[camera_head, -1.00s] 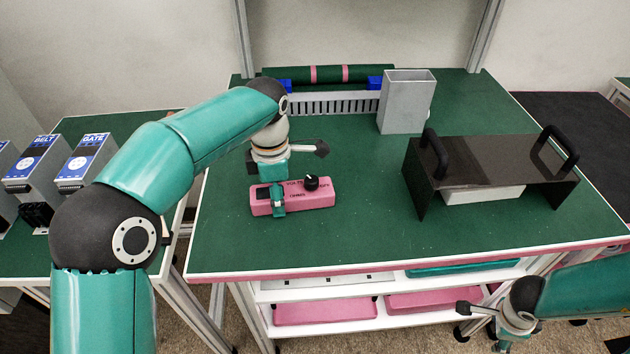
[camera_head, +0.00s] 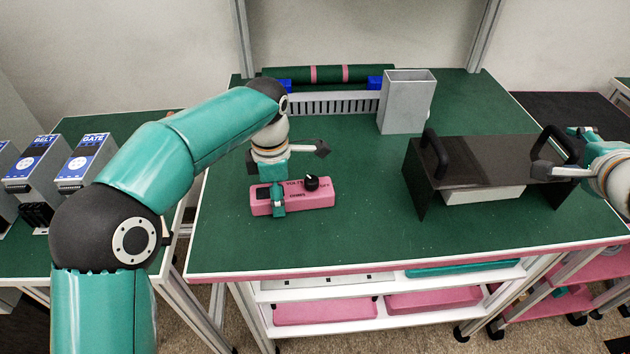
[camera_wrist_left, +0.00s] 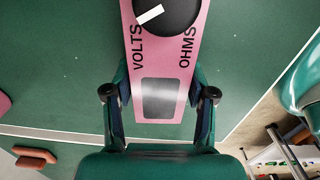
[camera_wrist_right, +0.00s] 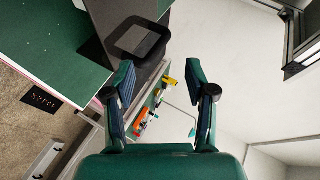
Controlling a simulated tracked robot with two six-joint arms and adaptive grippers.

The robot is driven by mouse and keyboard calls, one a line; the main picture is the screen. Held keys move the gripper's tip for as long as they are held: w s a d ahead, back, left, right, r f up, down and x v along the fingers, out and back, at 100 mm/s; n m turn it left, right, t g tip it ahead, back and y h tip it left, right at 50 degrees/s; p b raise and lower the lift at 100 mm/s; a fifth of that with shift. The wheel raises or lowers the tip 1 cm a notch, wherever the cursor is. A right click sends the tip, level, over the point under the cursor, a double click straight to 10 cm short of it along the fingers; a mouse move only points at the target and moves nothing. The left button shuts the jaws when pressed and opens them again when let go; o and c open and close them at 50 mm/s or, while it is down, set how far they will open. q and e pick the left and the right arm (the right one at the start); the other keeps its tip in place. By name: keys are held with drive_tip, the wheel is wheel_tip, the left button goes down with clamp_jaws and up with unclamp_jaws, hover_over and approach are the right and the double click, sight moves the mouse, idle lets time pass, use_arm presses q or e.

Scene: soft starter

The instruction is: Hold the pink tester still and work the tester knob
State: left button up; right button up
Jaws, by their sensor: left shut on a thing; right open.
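The pink tester (camera_head: 322,198) lies flat on the green bench top, left of centre. Its black knob (camera_head: 311,183) with a white pointer stands on its right half; in the left wrist view the knob (camera_wrist_left: 170,10) is cut by the top edge, pointer slanting toward VOLTS. The tester's grey display (camera_wrist_left: 159,98) lies between my left fingers. My left gripper (camera_head: 278,202) is shut across the tester's left part, from above. My right gripper (camera_head: 580,136) is at the far right, well away from the tester; its fingers (camera_wrist_right: 161,82) are open and empty.
A smoked cover (camera_head: 480,160) with two black handles stands at right over a white block, near my right gripper. A grey open box (camera_head: 405,103) and a slotted grey strip (camera_head: 330,103) stand at the back. The bench between tester and cover is clear.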

drive_tip(key=a+r+n+t+y, duration=0.2)
drive_tip(key=a+r+n+t, duration=0.3)
drive_tip(key=r, duration=0.7)
drive_tip(key=a+r+n+t+y, duration=0.25)
drive_tip(key=a+r+n, duration=0.4)
drive_tip(key=r, duration=0.45)
drive_tip(key=n+g+y, duration=0.6)
drive_tip(key=n+g, duration=0.1)
drive_tip(key=n, duration=0.6)
approach(314, 182)
drive_tip(key=x, duration=1)
drive_tip(key=shift+s, duration=0.1)
drive_tip(key=shift+y, duration=0.25)
